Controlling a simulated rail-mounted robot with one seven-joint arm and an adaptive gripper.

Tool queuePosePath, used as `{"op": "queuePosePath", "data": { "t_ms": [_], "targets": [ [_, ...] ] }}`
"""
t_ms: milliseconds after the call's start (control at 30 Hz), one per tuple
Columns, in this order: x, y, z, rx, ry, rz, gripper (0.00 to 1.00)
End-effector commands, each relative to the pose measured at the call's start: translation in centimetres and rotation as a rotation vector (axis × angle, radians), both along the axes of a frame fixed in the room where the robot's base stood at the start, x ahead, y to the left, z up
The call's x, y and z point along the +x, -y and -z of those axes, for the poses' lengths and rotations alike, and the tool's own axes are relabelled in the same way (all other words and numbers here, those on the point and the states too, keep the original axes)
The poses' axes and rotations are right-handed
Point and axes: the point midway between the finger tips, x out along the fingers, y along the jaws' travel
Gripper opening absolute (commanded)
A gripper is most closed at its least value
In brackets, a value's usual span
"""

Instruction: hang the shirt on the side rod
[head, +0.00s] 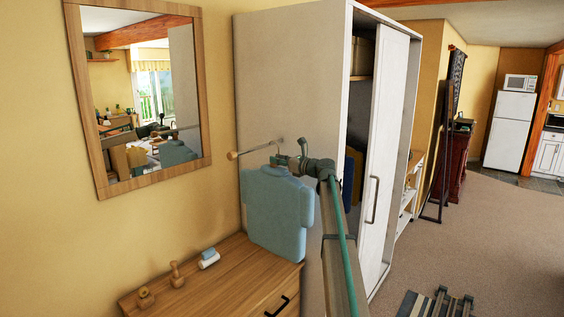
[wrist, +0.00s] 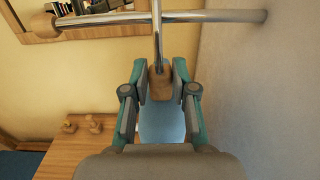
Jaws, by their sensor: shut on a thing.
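The light blue shirt (head: 275,212) hangs upright from its hanger beside the wardrobe, above the dresser top. My gripper (head: 285,160) is shut on the hanger's wooden neck (wrist: 159,82), with part of the shirt (wrist: 162,122) visible below between the fingers. The hanger's metal hook (wrist: 157,32) rises from the neck and crosses the side rod in the wrist view. I cannot tell whether the hook rests on the rod. The side rod (wrist: 205,16) is a metal bar with a wooden end knob (head: 232,155), fixed to the wardrobe's side.
The wardrobe (head: 290,85) has a partly open sliding door (head: 384,150). A wooden dresser (head: 215,288) stands below, with small wooden items (head: 176,275) and a blue-white object (head: 209,258) on top. A framed mirror (head: 140,150) hangs on the yellow wall.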

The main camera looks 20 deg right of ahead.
Motion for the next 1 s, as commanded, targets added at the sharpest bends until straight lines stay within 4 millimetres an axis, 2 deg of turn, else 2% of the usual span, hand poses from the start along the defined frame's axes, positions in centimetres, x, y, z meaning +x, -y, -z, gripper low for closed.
{"op": "queuePosePath", "data": {
  "t_ms": [1000],
  "targets": [
    [5.7, -2.8, -0.1, 0.001, 0.0, -0.001, 0.0]
  ]
}}
